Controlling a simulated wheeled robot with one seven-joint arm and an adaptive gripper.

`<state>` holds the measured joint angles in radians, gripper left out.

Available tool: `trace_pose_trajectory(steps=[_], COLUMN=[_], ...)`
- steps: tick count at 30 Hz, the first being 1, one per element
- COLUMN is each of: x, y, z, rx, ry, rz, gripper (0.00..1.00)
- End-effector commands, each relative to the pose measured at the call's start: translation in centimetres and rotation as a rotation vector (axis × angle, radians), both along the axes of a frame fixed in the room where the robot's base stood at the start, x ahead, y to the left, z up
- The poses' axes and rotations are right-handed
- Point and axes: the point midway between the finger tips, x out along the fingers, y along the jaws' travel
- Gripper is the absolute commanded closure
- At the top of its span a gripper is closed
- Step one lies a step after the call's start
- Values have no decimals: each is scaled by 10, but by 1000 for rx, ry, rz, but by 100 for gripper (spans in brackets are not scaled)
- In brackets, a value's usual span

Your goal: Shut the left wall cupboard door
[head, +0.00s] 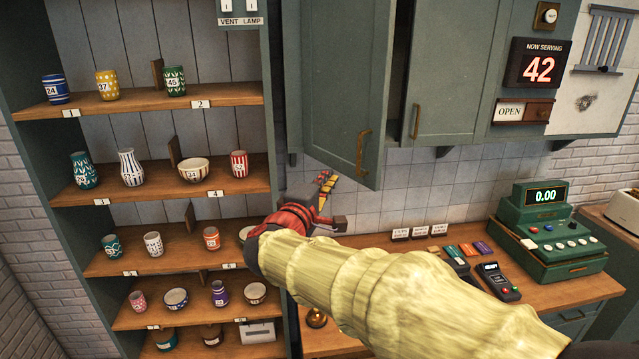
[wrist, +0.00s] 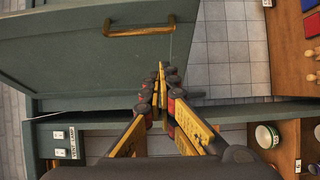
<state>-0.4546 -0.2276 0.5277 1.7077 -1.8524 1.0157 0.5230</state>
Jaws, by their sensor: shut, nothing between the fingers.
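The left wall cupboard door (head: 335,75) is grey-green and stands ajar, swung out from the cupboard, with a brass handle (head: 363,150) near its free edge. The right door (head: 450,70) is flush in the cupboard front and has its own handle (head: 416,121). My gripper (head: 327,178) is just below the left door's lower edge, on its hinge side. In the wrist view the shut, empty fingers (wrist: 161,72) overlap the door panel (wrist: 70,60), below its handle (wrist: 140,29) in the picture. I cannot tell whether they touch the door.
An open shelf unit (head: 215,96) with numbered cups and bowls stands close at the left. Below the cupboard, a wooden counter (head: 350,240) carries a green cash register (head: 548,225) and a card reader (head: 497,282). A tiled wall lies behind.

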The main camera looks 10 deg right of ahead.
Motion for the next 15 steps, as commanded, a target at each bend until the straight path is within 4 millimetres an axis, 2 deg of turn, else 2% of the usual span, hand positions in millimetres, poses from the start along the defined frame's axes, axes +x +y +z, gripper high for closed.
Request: trace_pose_trajectory(steps=[3,9,15], x=[20,26,29], y=[-12,-38,-48], z=[1,1,0], rx=[0,1,1], ry=[1,0,0], rz=[-3,-2,0], gripper=[100,100,100])
